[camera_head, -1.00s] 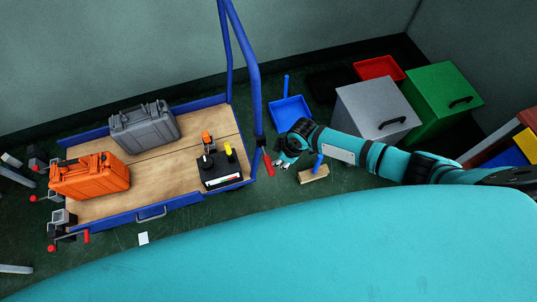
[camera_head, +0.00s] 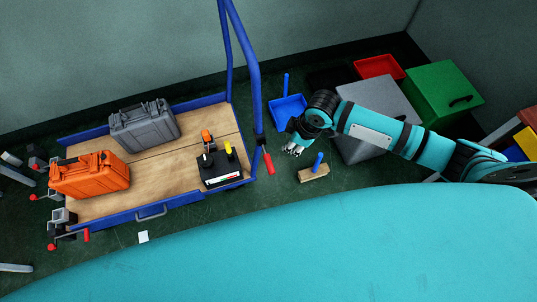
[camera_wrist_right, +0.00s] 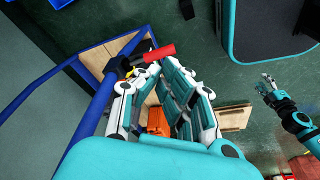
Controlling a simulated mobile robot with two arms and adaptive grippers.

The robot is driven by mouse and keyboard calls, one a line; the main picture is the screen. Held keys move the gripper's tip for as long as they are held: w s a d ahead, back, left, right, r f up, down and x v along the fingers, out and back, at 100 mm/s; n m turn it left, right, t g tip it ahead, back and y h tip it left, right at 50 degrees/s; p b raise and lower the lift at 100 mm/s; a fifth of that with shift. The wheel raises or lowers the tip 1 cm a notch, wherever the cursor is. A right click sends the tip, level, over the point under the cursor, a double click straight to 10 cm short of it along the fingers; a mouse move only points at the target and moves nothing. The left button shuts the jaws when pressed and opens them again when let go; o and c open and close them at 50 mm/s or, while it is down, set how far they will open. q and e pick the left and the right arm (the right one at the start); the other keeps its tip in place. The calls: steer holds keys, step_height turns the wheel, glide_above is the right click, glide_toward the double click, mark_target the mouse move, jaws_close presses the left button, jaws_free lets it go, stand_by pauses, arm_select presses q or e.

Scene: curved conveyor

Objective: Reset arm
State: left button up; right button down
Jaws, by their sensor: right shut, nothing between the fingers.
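My right arm reaches in from the right in the head view, and its gripper (camera_head: 296,149) hangs above the floor, to the right of the cart's red handle (camera_head: 268,163). The gripper is shut and empty. In the right wrist view its white and teal fingers (camera_wrist_right: 158,90) fill the middle, with the red handle (camera_wrist_right: 160,52) beyond them. My left arm is out of the head view. Its gripper (camera_wrist_right: 268,88) shows small at the right of the wrist view, and its finger state is unclear.
A blue cart with a wooden deck (camera_head: 180,160) carries a grey case (camera_head: 145,127), an orange case (camera_head: 90,178) and a black control box (camera_head: 220,170). A blue pan (camera_head: 288,110), a wooden brush (camera_head: 313,174) and a grey box (camera_head: 385,98) are near my right arm.

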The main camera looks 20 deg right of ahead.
stand_by(0.5)
steer(key=w+d+f+m+t, duration=0.1)
steer(key=d+f+m+t, duration=0.2)
steer(key=f, duration=1)
steer(key=s+d+f+m+g+h, duration=0.15)
steer(key=s+d+f+m, duration=0.25)
steer(key=s+f, duration=0.85)
steer(key=s, duration=0.5)
steer(key=s+a+f+m+g, duration=0.1)
steer(key=s+f, duration=0.3)
steer(key=s, duration=0.5)
steer(key=s+f+g, duration=0.1)
steer(key=s+f, duration=0.4)
steer(key=s, duration=0.3)
steer(key=shift+s+a+m+h, duration=0.3)
steer(key=shift+s+m+h, duration=0.1)
steer(key=shift+h, duration=0.05)
